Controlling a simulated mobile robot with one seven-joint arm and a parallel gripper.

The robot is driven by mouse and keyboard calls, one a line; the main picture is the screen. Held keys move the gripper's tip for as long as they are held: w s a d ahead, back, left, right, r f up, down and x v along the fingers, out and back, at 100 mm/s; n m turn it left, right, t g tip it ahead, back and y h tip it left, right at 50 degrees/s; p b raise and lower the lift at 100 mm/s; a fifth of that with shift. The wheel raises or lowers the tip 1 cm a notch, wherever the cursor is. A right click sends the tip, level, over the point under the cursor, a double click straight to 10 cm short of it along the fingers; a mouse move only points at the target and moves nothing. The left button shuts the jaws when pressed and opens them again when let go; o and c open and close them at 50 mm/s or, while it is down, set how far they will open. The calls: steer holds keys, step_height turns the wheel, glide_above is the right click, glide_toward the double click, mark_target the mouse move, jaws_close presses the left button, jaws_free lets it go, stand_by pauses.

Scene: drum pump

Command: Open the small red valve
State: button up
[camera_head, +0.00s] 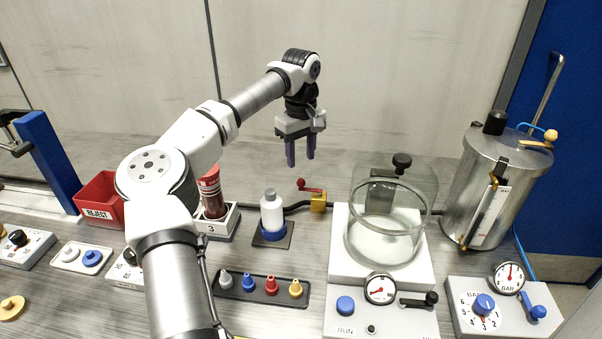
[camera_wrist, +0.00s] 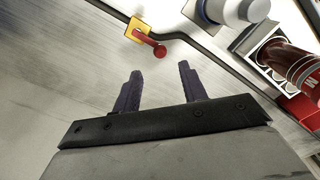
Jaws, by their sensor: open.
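The small red valve handle (camera_head: 309,187) sits on a yellow valve body (camera_head: 319,202) at the back of the bench, in the black line between the white bottle and the glass chamber. In the wrist view the red handle (camera_wrist: 150,44) and yellow body (camera_wrist: 136,31) lie ahead of the fingertips, slightly left of the gap between them. The handle ends in a round red knob. My gripper (camera_head: 300,163) is open and empty, fingers pointing down, above the bench and near the valve. It also shows in the wrist view (camera_wrist: 160,72), apart from the handle.
A white bottle (camera_head: 272,212) stands left of the valve. The glass chamber (camera_head: 385,222) stands right, with a metal drum (camera_head: 487,195) beyond it. A dark red cylinder (camera_head: 212,196) and the red reject bin (camera_head: 98,203) are farther left. A tray of coloured nozzles (camera_head: 247,285) lies in front.

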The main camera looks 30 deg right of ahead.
step_height(320, 180, up, 7)
stand_by(0.3)
steer(key=shift+f, duration=0.1)
stand_by(0.4)
